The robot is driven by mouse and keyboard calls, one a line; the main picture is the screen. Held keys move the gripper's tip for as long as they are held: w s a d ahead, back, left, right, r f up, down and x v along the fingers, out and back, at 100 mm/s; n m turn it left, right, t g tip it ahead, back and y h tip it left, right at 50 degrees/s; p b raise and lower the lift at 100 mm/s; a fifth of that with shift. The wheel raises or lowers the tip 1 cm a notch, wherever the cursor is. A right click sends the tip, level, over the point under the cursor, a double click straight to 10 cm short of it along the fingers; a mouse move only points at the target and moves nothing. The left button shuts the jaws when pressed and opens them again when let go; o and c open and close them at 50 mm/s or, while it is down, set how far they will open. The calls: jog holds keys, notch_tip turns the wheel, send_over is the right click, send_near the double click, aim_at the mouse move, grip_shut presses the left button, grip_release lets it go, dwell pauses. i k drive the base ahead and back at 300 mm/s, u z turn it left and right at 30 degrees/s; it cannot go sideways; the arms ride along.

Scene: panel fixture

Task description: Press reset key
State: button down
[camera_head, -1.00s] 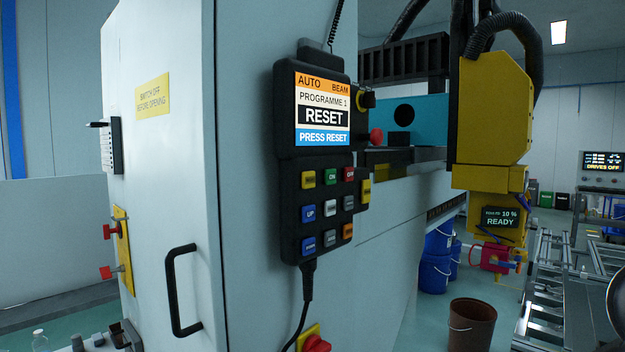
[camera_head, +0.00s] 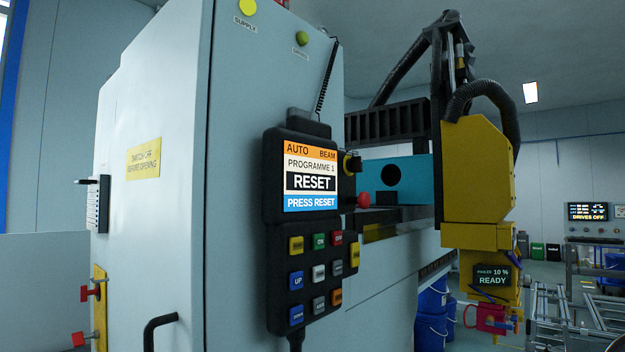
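A black control pendant (camera_head: 312,222) hangs on the front of a pale cabinet. Its screen (camera_head: 311,178) reads AUTO, BEAM, PROGRAMME 1, RESET and PRESS RESET. Below it are several keys: yellow (camera_head: 296,245), green (camera_head: 319,241), red (camera_head: 337,238), blue UP (camera_head: 296,281), grey (camera_head: 318,273) and orange (camera_head: 336,297), with another yellow key (camera_head: 354,256) on the right edge. Most key labels are too small to read, so I cannot tell which is the reset key. My gripper is not in view.
A black door handle (camera_head: 158,328) sticks out left of the pendant. A red knob (camera_head: 363,200) is just right of it. A yellow machine head (camera_head: 478,175) with a READY display stands further right. A coiled cord (camera_head: 323,75) runs above the pendant.

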aim_at(296, 243)
jog(key=z, duration=3.25)
jog(key=k, duration=1.4)
jog(key=u, duration=1.55)
